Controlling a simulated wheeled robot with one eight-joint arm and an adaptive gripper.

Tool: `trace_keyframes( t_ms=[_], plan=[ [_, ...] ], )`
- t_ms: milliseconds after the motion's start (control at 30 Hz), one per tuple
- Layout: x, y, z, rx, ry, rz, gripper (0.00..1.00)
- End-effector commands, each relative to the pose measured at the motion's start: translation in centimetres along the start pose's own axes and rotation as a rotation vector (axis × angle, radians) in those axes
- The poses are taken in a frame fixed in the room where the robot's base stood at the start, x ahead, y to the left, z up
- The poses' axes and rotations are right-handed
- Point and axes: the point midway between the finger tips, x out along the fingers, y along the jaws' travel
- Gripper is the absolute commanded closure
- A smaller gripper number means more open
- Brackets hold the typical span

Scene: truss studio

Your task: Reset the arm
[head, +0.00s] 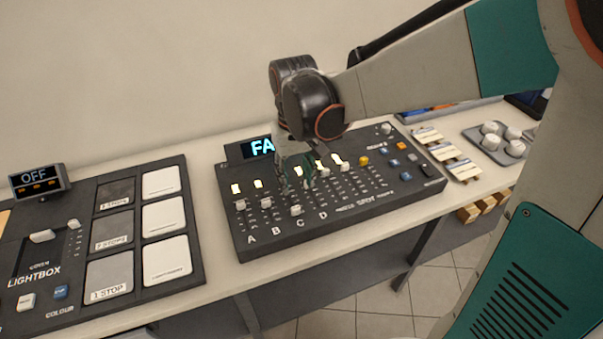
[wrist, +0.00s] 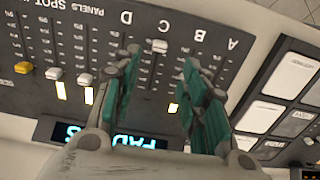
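My arm reaches in from the right in the head view. My gripper (head: 300,180) is low over the fader console (head: 350,230), around the columns marked C and D. In the wrist view my gripper (wrist: 158,75) shows two green-padded fingers set apart, with nothing held between them. A white fader cap (wrist: 157,46) shows in the gap between the fingers, beyond their tips. I cannot tell whether a finger touches the console.
A lightbox panel (head: 78,268) with an OFF display (head: 37,180) lies on the left of the table (head: 222,278). A small screen (head: 258,147) stands behind the console. A knob box (head: 497,140) and small labelled blocks (head: 445,153) are at the right.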

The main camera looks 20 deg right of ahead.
Motion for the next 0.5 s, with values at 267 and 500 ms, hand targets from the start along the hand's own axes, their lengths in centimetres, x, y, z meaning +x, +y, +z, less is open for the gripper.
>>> trace_keyframes(
  t_ms=[267,500],
  plan=[
    [-0.73,-0.03,0.21,-0.001,0.0,0.0,0.6],
    [-0.71,-0.03,0.21,-0.001,0.0,0.0,0.6]
  ],
)
